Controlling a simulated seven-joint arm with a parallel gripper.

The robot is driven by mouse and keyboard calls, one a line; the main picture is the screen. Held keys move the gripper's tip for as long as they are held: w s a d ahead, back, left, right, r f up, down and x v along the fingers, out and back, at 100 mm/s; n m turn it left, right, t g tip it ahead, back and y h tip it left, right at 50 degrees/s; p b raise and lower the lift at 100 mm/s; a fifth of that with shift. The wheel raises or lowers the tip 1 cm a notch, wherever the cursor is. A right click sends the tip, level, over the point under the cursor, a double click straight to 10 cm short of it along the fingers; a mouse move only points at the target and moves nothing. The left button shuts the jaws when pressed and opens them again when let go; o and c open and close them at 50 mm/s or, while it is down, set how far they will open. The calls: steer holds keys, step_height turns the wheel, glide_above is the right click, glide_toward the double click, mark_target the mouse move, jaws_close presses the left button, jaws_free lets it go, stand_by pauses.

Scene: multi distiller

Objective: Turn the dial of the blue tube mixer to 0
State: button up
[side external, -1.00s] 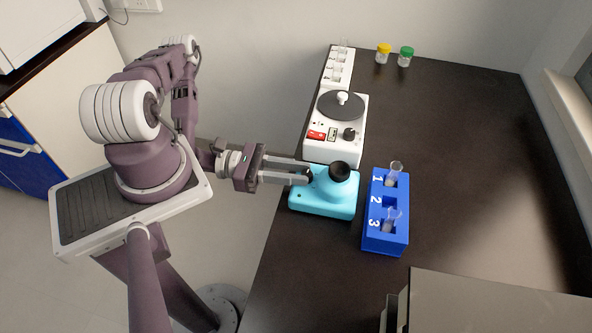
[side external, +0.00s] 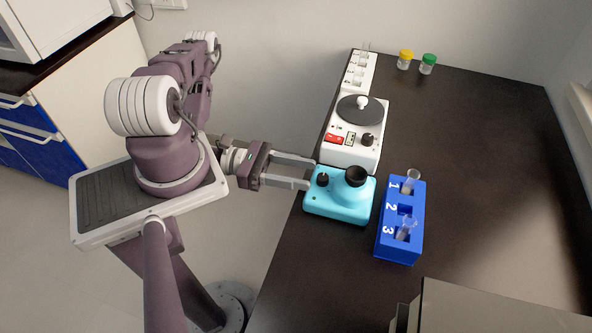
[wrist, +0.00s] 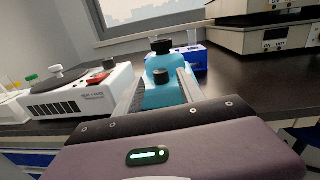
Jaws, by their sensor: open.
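The blue tube mixer (side external: 340,207) is a light-blue box near the table's left edge, with a black cup (side external: 356,176) on its top. Its black dial (side external: 323,180) is on the side facing my arm. In the wrist view the mixer (wrist: 165,93) stands ahead, with the dial (wrist: 161,77) in front of the cup (wrist: 162,46). My gripper (side external: 311,174) is open and empty, its fingertips just left of the dial. In the wrist view its two fingers (wrist: 161,90) point toward the mixer, on either side of the dial. The dial's setting is too small to read.
A white device (side external: 346,155) with a dark disc, red switch and knob stands just behind the mixer. A blue tube rack (side external: 388,244) with tubes stands close on its right. A white rack (side external: 352,80) and two capped jars (side external: 428,64) are farther back.

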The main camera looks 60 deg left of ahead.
steer(key=v, duration=0.4)
step_height(320, 180, up, 10)
steer(key=w+d+m+g+h, duration=0.1)
steer(key=w+m+g+h, duration=0.1)
steer(key=m+g+h, duration=0.5)
steer(key=s+d+r+m+y, duration=0.1)
steer(key=s+r+m+y, duration=0.3)
steer(key=r+m+y, duration=0.5)
steer(key=s+d+r+m+g+y, duration=0.1)
steer(key=s+d+r+m+y, duration=0.1)
steer(key=r+m+y, duration=0.7)
steer(key=s+r+m, duration=0.1)
steer(key=m, duration=0.2)
steer(key=shift+s+d+r+y, duration=0.25)
steer(key=shift+s+d+y, duration=0.05)
steer(key=shift+s+d, duration=0.05)
